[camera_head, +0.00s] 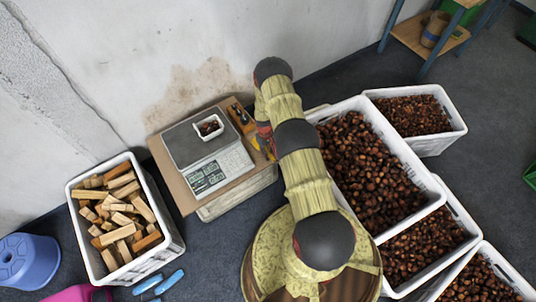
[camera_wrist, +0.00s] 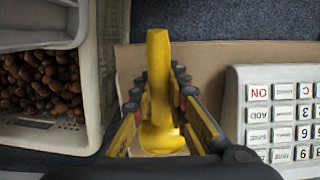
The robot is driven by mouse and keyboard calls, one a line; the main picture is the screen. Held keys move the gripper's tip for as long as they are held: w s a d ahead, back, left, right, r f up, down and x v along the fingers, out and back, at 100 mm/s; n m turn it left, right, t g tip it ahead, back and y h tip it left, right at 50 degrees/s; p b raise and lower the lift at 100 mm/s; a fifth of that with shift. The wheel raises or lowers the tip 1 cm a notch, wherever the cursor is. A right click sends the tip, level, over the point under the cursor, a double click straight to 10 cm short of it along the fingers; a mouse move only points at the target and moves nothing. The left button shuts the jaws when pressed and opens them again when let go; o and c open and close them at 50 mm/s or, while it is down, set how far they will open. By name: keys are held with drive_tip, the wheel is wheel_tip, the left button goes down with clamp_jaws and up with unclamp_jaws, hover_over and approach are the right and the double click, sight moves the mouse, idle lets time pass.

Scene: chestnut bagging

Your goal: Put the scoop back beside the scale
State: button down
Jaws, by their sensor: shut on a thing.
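The yellow scoop (camera_wrist: 158,75) is upright in the wrist view, between the two fingers of my gripper (camera_wrist: 160,102), which is shut on it. It is over or on the cardboard sheet (camera_wrist: 215,58), beside the scale (camera_wrist: 240,110) with its white keypad to the right. I cannot tell whether the scoop touches the cardboard. In the head view the scale (camera_head: 222,168) stands on the cardboard-topped stand (camera_head: 178,178), a small white tray of chestnuts (camera_head: 209,127) on its plate. My gripper (camera_head: 264,143) is at its right edge, partly hidden by my arm.
A white crate full of chestnuts (camera_head: 432,207) is close to the right of my arm, with more chestnut crates beyond. A crate of wood blocks (camera_head: 85,235) stands left of the scale. A small wooden item (camera_head: 240,117) lies behind my gripper, near the wall.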

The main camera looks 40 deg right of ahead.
drive_tip(key=shift+f, duration=0.1)
drive_tip(key=c, duration=2.2)
unclamp_jaws()
drive_tip(key=shift+f, duration=0.1)
drive_tip(key=o, duration=0.4)
drive_tip(key=shift+o, duration=0.3)
